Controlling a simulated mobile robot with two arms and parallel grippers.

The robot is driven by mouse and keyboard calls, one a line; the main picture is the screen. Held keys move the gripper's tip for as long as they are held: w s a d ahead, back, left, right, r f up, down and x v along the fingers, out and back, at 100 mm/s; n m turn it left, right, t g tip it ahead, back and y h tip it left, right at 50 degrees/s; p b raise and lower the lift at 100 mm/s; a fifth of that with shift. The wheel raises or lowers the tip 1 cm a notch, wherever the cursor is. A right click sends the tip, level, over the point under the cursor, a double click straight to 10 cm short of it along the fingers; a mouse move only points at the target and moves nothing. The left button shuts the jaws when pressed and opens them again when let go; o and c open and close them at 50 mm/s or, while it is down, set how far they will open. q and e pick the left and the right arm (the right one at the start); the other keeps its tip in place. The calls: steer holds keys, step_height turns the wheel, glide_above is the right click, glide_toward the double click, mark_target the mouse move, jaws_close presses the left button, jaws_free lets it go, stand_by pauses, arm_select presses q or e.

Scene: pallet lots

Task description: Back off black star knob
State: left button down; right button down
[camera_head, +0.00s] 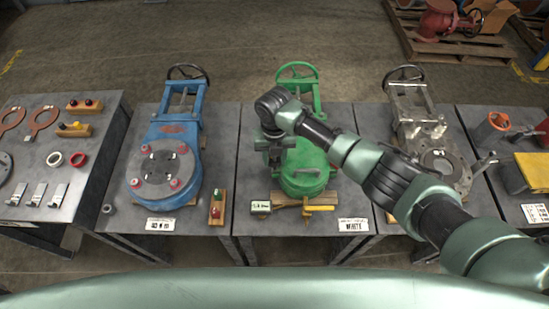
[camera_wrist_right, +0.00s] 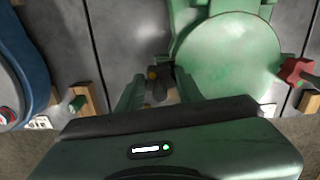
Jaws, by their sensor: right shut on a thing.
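My right arm reaches in from the right to the left side of the green valve (camera_head: 308,170). My right gripper (camera_head: 273,158) points down there. In the right wrist view the two green fingers of my right gripper (camera_wrist_right: 158,82) are closed around a small dark piece, which looks like the black star knob (camera_wrist_right: 158,90). The knob sits beside the round green valve body (camera_wrist_right: 228,58). Its star shape is mostly hidden between the fingers, and in the head view the gripper hides it. My left gripper is not in view.
A blue valve (camera_head: 165,150) stands on the table to the left and a bare metal valve (camera_head: 432,140) to the right. A wooden block with red and green knobs (camera_head: 216,207) lies left of the green valve. A WHITE label (camera_head: 353,224) is at the table's front edge.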

steer(key=shift+w+r+n, duration=0.15)
steer(key=shift+n, duration=0.15)
steer(key=c, duration=0.9)
jaws_free()
step_height(320, 180, up, 8)
steer(key=shift+f+b, duration=0.15)
steer(key=shift+b, duration=0.2)
